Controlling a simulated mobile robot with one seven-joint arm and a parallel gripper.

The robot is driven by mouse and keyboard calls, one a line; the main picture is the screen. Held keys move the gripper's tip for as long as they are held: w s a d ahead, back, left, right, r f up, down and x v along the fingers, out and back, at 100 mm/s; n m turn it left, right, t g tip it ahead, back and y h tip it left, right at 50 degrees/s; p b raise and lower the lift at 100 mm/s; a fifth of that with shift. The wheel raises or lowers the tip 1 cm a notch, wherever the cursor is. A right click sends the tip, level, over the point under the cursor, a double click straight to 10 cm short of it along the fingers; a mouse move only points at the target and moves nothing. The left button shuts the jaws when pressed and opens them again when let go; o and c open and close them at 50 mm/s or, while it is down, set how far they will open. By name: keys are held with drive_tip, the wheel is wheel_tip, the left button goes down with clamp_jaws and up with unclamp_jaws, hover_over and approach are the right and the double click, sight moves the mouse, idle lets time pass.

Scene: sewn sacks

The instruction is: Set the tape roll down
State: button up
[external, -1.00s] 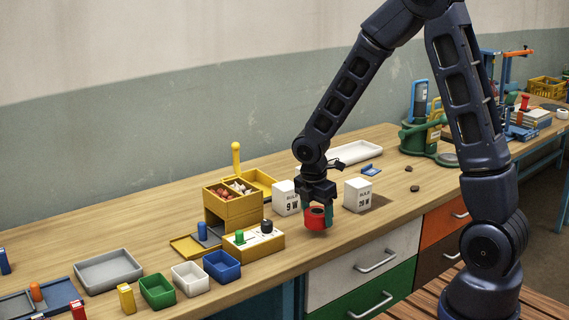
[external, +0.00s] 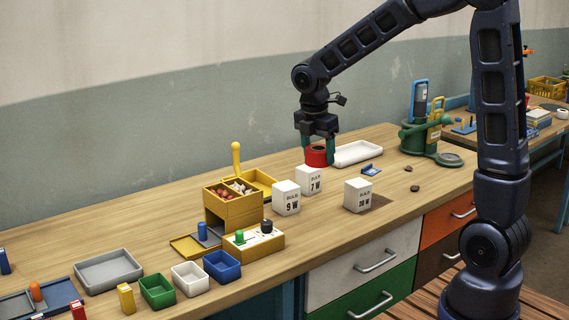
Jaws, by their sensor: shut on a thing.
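The tape roll (external: 317,157) is a red ring with a dark centre. My gripper (external: 318,158) points straight down, with its green fingers shut on the roll. The roll is at the back of the wooden bench (external: 340,250), just left of the white tray (external: 357,153) and behind the white 7 W box (external: 309,180). I cannot tell whether the roll touches the bench top or hangs slightly above it.
White 9 W (external: 286,198) and 20 W (external: 357,195) boxes stand in front. A yellow bin unit (external: 233,208) is to the left. A green stand (external: 428,140) is at the right, with a blue clip (external: 371,170) and dark pebbles nearer.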

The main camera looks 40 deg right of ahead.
drive_tip(key=w+d+n, duration=0.1)
drive_tip(key=w+d, duration=0.5)
drive_tip(key=d, duration=0.4)
drive_tip(key=w+d+n, duration=0.1)
drive_tip(key=w+d, duration=0.6)
drive_tip(key=d, duration=0.3)
drive_tip(key=w+d+n, duration=0.1)
drive_tip(key=w+d, duration=0.5)
drive_tip(key=d, duration=0.4)
drive_tip(key=shift+t, duration=0.3)
drive_tip(key=f, duration=2)
drive_tip(key=shift+s+d, duration=0.1)
drive_tip(key=shift+d, duration=0.15)
drive_tip(key=shift+f, duration=0.15)
drive_tip(key=o, duration=0.9)
drive_tip(key=shift+o, duration=0.3)
